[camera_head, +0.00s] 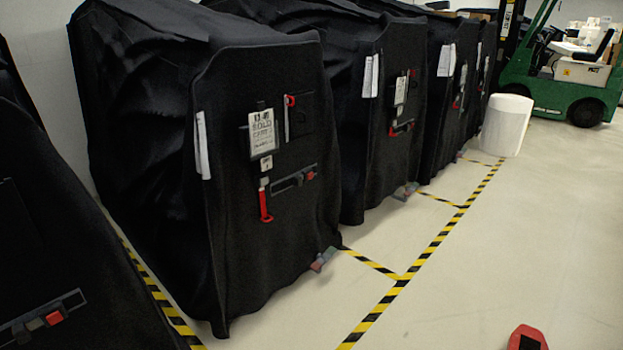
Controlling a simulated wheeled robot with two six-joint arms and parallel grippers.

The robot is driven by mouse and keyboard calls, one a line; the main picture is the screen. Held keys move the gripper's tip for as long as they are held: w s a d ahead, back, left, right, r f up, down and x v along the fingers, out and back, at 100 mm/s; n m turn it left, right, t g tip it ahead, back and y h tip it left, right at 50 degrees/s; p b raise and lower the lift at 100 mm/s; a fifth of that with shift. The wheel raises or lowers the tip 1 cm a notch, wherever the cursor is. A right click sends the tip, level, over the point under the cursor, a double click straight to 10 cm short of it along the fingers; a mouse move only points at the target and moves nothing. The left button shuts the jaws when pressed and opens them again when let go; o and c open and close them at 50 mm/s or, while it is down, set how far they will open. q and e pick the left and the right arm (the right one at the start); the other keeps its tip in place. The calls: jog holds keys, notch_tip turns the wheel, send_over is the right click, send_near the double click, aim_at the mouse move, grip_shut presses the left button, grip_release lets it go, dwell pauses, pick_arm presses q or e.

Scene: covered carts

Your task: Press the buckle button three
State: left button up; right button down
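Several carts stand in a row under black covers. The nearest full cart cover (270,75) has a horizontal dark buckle strip (290,180) with a small red button (311,175) at its right end. A red pull tab (265,205) hangs to the left of that strip. The cart at the left edge has a similar buckle (35,325) with a red button (54,317). The second cart along has a red-marked buckle (401,129), small in view. Buckles farther back are too small to tell. Neither of my grippers is in view.
Yellow-black floor tape (440,234) marks the bays. Pale floor on the right is open. A white bin (506,125) and a green forklift (570,95) stand at the back right. A red and black object (527,338), partly cut off, shows at the bottom right.

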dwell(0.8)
